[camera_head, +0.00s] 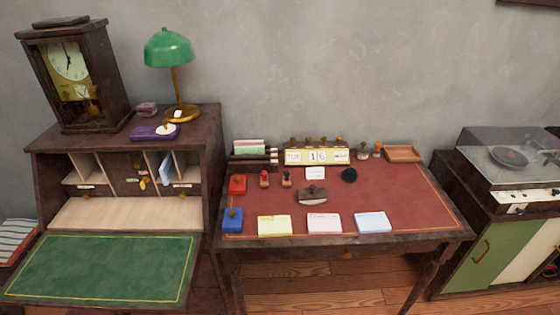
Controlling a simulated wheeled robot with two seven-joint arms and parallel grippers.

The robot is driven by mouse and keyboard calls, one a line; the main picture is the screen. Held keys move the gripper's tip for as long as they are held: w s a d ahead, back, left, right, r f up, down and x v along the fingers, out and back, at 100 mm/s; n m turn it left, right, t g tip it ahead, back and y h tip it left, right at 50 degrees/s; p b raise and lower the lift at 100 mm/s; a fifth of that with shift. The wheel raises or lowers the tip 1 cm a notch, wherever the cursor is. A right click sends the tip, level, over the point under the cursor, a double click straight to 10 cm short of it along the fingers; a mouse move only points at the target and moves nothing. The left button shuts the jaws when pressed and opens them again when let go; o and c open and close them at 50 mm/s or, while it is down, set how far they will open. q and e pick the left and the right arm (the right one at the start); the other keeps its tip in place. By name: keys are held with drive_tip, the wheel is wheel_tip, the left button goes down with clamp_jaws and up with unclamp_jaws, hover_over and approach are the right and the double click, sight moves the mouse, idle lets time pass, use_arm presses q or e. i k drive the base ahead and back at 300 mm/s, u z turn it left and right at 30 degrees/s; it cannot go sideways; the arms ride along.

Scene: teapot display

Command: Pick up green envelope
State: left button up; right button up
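A pale green paper item (249,141), which may be the green envelope, stands at the back left of the red-topped desk (400,205). It sits in or behind a dark wooden holder (250,163), with white paper showing along its lower part. Its lower edge is hidden by the holder, and it is too small to tell its exact shape. Neither of my grippers is in view.
Stamps, paper pads (324,223) and a block calendar (316,156) cover parts of the desk. A secretary cabinet (210,150) with a green lamp (168,48) stands left; a record player (508,157) stands right. The desk's right side is mostly clear.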

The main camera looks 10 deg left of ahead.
sight(260, 149)
drive_tip(key=u, duration=0.95)
drive_tip(key=k, duration=0.15)
drive_tip(key=z, duration=2.2)
drive_tip(key=i, duration=0.95)
drive_tip(key=u, duration=0.4)
